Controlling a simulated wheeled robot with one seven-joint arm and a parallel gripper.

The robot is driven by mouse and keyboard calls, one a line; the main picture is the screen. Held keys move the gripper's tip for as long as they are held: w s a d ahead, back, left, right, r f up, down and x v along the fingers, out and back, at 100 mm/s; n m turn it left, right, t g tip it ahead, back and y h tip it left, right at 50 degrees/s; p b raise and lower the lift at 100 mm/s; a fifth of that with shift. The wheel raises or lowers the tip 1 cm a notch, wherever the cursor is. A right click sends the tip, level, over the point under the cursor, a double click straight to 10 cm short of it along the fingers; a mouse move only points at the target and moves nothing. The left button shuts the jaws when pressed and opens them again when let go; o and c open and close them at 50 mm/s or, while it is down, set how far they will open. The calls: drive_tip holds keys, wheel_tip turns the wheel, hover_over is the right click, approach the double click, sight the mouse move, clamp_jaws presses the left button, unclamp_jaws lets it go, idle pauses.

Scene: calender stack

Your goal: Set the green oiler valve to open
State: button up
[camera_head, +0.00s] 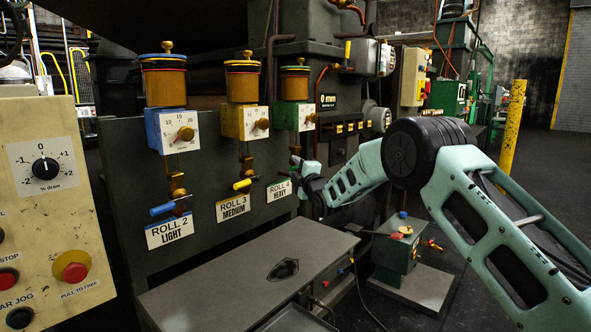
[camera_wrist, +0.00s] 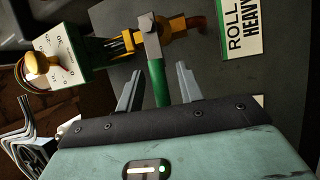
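The green oiler (camera_head: 295,85) has a green-capped amber jar over a green dial box (camera_head: 292,116), above the ROLL 4 HEAVY label (camera_head: 279,190). In the wrist view its dial box (camera_wrist: 50,58) is at upper left. Its valve has a grey lever with a green handle (camera_wrist: 157,84), set crosswise to the brass pipe (camera_wrist: 187,27). My gripper (camera_wrist: 158,88) is open, with one finger on each side of the green handle and visible gaps to both. In the head view my arm hides most of this valve.
The yellow oiler's handle (camera_head: 242,184) and the blue oiler's handle (camera_head: 163,209) lie left of the green one. A grey cabinet top (camera_head: 240,275) stands below. A control panel (camera_head: 50,200) is at the left, and a small green box (camera_head: 398,245) at lower right.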

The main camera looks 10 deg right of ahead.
drive_tip(key=shift+w, duration=0.2)
clamp_jaws()
drive_tip(key=shift+a, duration=0.1)
